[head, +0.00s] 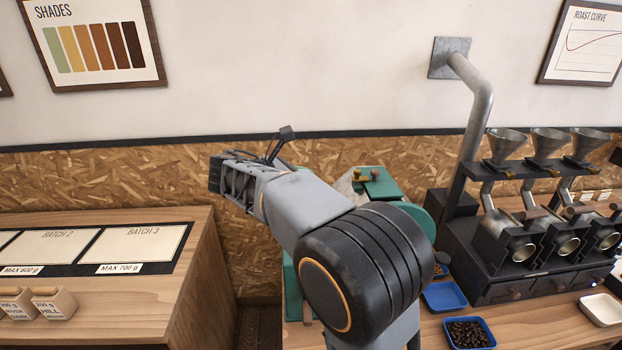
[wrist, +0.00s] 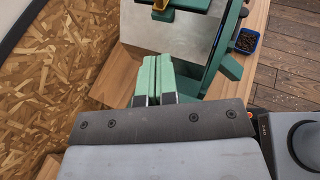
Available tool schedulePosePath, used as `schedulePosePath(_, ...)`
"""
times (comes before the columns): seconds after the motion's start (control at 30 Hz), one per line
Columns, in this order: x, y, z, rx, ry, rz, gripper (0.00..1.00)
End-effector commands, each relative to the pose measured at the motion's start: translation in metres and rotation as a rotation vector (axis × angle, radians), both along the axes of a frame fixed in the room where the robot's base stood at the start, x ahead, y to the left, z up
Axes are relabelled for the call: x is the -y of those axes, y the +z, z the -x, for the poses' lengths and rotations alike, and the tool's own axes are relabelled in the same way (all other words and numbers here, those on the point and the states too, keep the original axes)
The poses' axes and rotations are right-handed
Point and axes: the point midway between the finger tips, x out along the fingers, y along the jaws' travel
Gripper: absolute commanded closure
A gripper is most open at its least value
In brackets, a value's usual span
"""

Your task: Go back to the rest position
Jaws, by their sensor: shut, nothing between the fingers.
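My gripper shows in the wrist view (wrist: 153,78), its two green-padded fingers together with nothing between them. It points toward the green machine (wrist: 228,68) and a pale flat panel, above a wooden surface. In the head view my arm is raised and bent across the middle, its wrist end toward the left, in front of the chipboard wall. My fingertips cannot be made out there. My arm hides much of the green machine (head: 377,186) in the head view.
A left counter holds a batch board (head: 133,247) and small labelled boxes (head: 53,304). A gap separates it from the right counter. That counter holds a black roaster with funnels (head: 520,262), an empty blue tray (head: 443,296), a blue tray of dark beans (head: 489,346) and a white tray (head: 601,310).

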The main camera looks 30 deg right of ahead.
Motion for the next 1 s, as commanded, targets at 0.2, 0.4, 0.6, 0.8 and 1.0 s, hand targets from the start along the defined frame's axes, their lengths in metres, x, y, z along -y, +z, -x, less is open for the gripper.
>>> schedulePosePath(0.2, -0.001, 0.0, 0.0, 0.0, 0.0, 0.0, 1.0)
schedulePosePath(0.4, -0.001, 0.0, 0.0, 0.0, 0.0, 0.0, 1.0)
schedulePosePath(0.6, -0.001, 0.0, 0.0, 0.006, -0.002, -0.001, 1.0)
schedulePosePath(0.8, -0.012, -0.04, -0.004, 0.248, -0.061, -0.181, 1.0)
schedulePosePath(1.0, -0.046, -0.118, 0.055, 0.646, -0.431, -0.695, 1.0)
